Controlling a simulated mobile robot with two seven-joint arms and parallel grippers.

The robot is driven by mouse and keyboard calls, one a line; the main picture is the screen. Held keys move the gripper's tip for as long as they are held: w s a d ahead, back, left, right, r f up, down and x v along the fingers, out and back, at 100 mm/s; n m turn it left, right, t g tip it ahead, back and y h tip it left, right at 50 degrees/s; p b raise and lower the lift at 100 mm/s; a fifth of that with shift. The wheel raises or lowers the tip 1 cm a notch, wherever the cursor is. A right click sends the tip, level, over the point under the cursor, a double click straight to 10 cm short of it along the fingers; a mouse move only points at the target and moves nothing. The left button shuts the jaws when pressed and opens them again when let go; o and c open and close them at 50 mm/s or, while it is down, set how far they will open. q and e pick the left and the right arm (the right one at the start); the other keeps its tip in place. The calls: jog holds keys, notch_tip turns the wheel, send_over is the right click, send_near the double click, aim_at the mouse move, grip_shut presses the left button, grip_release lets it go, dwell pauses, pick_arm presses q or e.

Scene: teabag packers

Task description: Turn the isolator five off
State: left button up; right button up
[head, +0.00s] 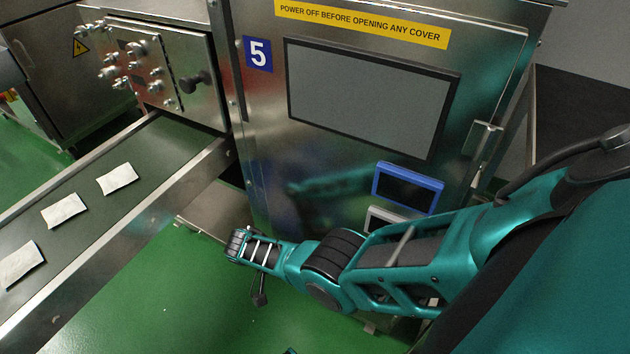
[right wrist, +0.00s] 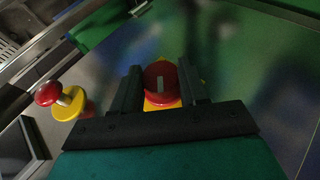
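In the right wrist view a round red knob (right wrist: 158,73) with a pale grey bar on its face sits on a yellow plate (right wrist: 161,104); it looks like the isolator switch. My right gripper (right wrist: 160,68) has its two dark fingers apart, one on each side of the knob; I cannot tell whether they touch it. In the head view my right arm reaches left across the lower front of the steel machine (head: 330,165) with the blue 5 sign (head: 258,54). The isolator is not visible in the head view. My left gripper is not in view.
A red mushroom button (right wrist: 47,93) on a yellow base stands left of the knob in the right wrist view. A blue-framed screen (head: 407,188) is close above my right forearm. A conveyor (head: 150,215) with several white teabags (head: 64,210) runs at the left. Green floor lies below.

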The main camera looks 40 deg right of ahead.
jog(key=o, duration=0.5)
jog(key=v, duration=1.3)
jog(key=shift+s+b, duration=0.1)
jog(key=shift+b, duration=0.2)
jog(key=shift+s+f, duration=0.1)
